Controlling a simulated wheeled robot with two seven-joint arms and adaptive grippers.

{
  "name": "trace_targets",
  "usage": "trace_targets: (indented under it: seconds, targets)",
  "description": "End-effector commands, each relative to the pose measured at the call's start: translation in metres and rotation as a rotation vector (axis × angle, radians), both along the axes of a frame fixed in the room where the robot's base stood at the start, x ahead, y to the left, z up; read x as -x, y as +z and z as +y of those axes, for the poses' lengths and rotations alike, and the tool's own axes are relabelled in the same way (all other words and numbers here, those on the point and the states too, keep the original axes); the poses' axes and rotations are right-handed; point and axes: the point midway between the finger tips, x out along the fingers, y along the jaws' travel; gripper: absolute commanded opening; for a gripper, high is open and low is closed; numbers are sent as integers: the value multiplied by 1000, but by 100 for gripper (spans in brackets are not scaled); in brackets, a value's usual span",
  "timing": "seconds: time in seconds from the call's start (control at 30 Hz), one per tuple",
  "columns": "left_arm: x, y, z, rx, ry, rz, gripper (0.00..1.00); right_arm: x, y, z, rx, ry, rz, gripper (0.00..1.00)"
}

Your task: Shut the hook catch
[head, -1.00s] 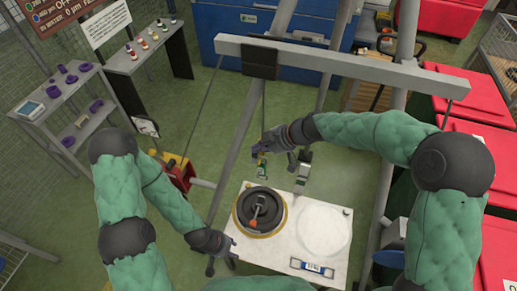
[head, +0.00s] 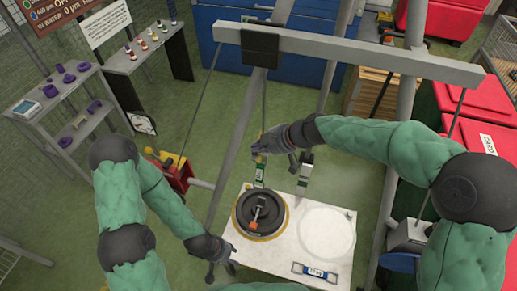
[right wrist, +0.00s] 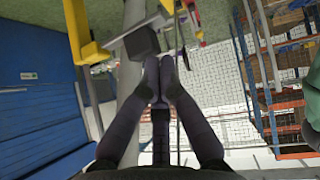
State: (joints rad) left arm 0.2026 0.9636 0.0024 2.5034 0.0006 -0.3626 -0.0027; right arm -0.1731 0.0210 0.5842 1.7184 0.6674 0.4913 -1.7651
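A slim hanging rod comes down from the overhead beam, with a yellow-and-green fitting (head: 259,172) low on it, above the far left edge of the white plate. I cannot make out a hook catch there or whether it is open. My right gripper (head: 257,149) is at the rod, just above that fitting. In the right wrist view, its fingers (right wrist: 160,64) come together at the tips, with nothing clearly held. Beyond them are a dark block (right wrist: 142,42) and a yellow bracket (right wrist: 88,47). My left gripper (head: 221,271) is open and empty, beside the plate's left edge.
The white plate (head: 283,258) carries a black round weight (head: 262,212), a pale disc (head: 327,233) and a small level (head: 313,271). A grey beam (head: 350,58) and slanting poles frame the space. Red bins (head: 480,140) stand at right.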

Motion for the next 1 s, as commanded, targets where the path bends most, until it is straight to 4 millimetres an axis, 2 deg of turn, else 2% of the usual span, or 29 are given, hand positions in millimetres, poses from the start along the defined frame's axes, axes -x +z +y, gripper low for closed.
trace_targets:
  seconds: [0.03, 0.3, 1.0]
  targets:
    - [0, -11, 0, 0, 0, 0, 40, 1, -6, 0, 4, 1, -14, 0]
    - [0, -53, 0, 0, 0, 0, 40, 6, -14, 2, 33, 1, -106, 0]
    - [0, -152, 0, 0, 0, 0, 40, 17, -36, 5, 129, 1, -402, 0]
